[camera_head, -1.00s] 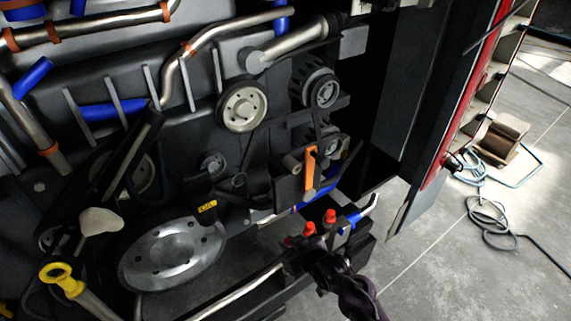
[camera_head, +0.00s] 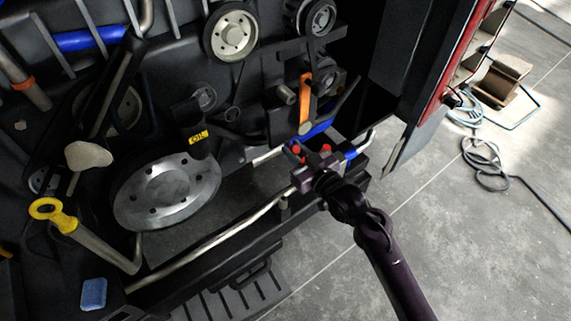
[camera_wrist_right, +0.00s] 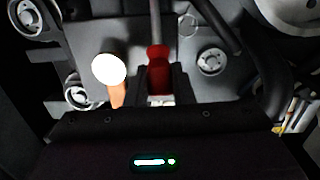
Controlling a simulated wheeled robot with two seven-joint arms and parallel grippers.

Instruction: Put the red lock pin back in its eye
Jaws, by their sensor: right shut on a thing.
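In the right wrist view, a red handle (camera_wrist_right: 157,70) with a grey shaft stands between the fingers of my right gripper (camera_wrist_right: 158,88). I take it to be the lock pin; the gripper is shut on it. In the head view my right gripper (camera_head: 312,163) is at the lower right of the engine, below the orange lever (camera_head: 305,88). Two small red spots, one of them (camera_head: 297,149), show at its fingers; I cannot tell which is the pin. I cannot make out the pin's eye for sure. My left gripper is not in view.
The orange lever's pale round knob (camera_wrist_right: 109,69) is close beside the fingers. Open grey floor (camera_head: 465,240) lies to the right, with a coiled cable (camera_head: 485,160).

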